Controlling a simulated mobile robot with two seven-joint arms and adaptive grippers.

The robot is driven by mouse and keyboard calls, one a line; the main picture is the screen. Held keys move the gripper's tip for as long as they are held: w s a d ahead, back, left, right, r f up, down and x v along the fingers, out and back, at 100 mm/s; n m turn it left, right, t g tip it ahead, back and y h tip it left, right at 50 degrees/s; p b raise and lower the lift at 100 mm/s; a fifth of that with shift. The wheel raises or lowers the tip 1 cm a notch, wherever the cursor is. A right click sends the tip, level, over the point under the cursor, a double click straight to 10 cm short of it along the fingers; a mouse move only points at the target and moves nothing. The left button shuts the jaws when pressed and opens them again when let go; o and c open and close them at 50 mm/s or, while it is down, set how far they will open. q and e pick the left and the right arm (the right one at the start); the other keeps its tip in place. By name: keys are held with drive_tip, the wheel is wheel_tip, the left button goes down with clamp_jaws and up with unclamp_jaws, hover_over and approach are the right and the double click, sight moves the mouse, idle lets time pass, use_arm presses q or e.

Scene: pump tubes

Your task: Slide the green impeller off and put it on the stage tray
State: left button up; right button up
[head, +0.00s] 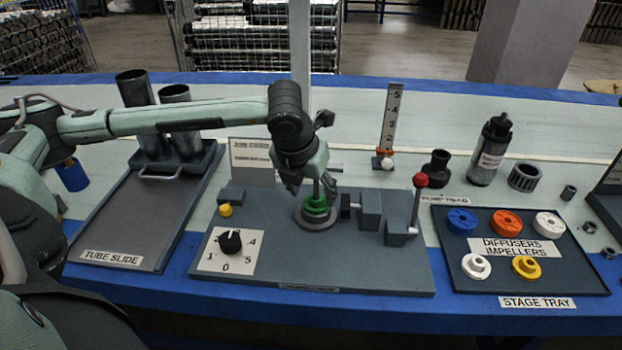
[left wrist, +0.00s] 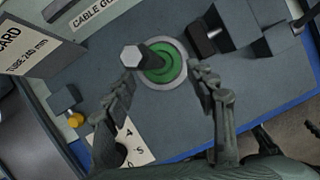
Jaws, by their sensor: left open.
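The green impeller (head: 315,206) sits low around an upright shaft on a round grey base, in the middle of the work plate. In the left wrist view the impeller (left wrist: 165,62) shows as a green ring, with the hex-topped shaft (left wrist: 132,56) in front of it. My left gripper (head: 312,190) is open just above it; in the left wrist view its fingers (left wrist: 165,92) are spread to either side, with nothing held. The stage tray (head: 590,280) lies at the right with a blue, an orange and a white ring, a white impeller and a yellow impeller (head: 526,266).
Right of the shaft are a grey clamp block (head: 371,208) and a lever with a red knob (head: 419,181). A dial (head: 230,242) is at front left. The tube slide (head: 120,225) with upright tubes stands at left. A dark bottle (head: 490,152) stands behind the tray.

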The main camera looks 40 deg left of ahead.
sight(315, 200)
use_arm(q)
drive_tip(key=shift+x, duration=1.1)
drive_tip(key=shift+w+f, duration=0.2)
drive_tip(key=shift+f, duration=0.2)
use_arm(e)
drive_tip(key=shift+f, duration=0.35)
use_arm(q)
drive_tip(key=c, duration=1.2)
use_arm(e)
drive_tip(key=shift+w+r, duration=0.1)
use_arm(q)
drive_tip(key=shift+r, duration=0.65)
drive_tip(key=shift+c, duration=0.2)
drive_tip(key=shift+r, duration=0.1)
drive_tip(key=shift+r+p, duration=1.3)
drive_tip(key=shift+r, duration=1.4)
wheel_tip(315, 200, up, 11)
use_arm(e)
drive_tip(key=shift+r, duration=1.25)
